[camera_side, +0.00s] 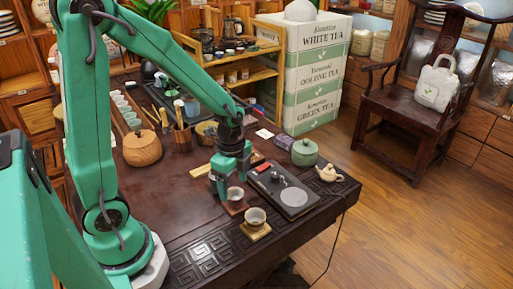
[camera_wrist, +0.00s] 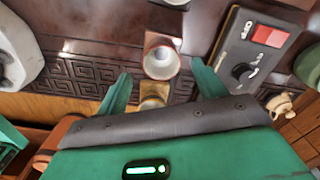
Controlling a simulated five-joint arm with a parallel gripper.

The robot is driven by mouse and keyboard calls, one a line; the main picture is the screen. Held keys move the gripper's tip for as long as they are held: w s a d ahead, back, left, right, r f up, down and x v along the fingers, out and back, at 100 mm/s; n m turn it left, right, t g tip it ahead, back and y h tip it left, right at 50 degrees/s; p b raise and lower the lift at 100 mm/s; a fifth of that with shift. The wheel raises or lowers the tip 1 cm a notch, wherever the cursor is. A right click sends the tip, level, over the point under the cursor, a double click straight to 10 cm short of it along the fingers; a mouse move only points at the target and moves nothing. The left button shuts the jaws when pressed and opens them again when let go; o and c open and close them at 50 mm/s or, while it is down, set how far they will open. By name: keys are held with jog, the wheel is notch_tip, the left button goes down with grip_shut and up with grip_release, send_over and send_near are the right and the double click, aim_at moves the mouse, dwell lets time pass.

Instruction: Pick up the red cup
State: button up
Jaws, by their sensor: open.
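My gripper (camera_side: 232,178) is open just above and behind this cup in the side view. In the wrist view the fingers (camera_wrist: 162,88) are apart, with the cup between and slightly beyond their tips. A second cup (camera_side: 255,216) stands on a light wooden coaster (camera_side: 256,232) nearer the table's front edge. In the wrist view a wooden coaster (camera_wrist: 154,92) shows partly between the fingers.
A dark flat appliance (camera_side: 283,190) with a red switch (camera_wrist: 268,36) lies right of the cups. A green lidded pot (camera_side: 304,153) and a small teapot (camera_side: 329,173) stand beyond it. The table's carved left corner (camera_side: 207,254) is clear.

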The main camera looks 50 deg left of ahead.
aim_at(235, 193)
jog(key=shift+w+a+f, duration=0.1)
jog(key=shift+f, duration=2.15)
jog(key=c, duration=1.1)
